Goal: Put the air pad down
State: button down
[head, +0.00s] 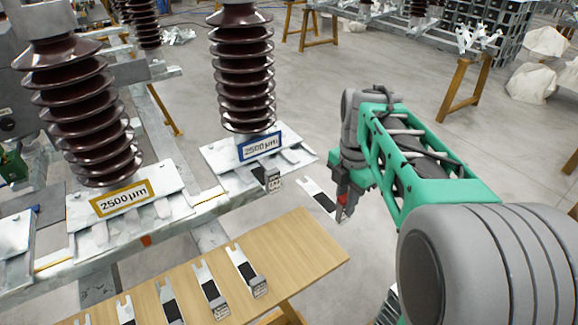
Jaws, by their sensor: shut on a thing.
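The air pad (318,196) is a flat, thin plate, pale at its far-left end and dark along its middle. It hangs in the air to the right of the wooden table's far corner. My gripper (342,207) is shut on the air pad at its near-right end. The jaws are small in view and partly hidden by the wrist. Similar pads, one of them at the right of the row (241,264), lie side by side on the wooden table (310,251). Another pad (262,176) sticks out from under the blue-labelled insulator's base plate.
Two brown ribbed insulators, one with a blue 2500 µm label (260,147) and one with a yellow label (121,198), stand on a metal frame at left. The table's right end is bare. Open floor lies behind my arm, with a wooden trestle (463,95) farther off.

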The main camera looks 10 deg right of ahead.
jog(key=shift+s+d+r, duration=0.15)
jog(key=shift+s, duration=0.15)
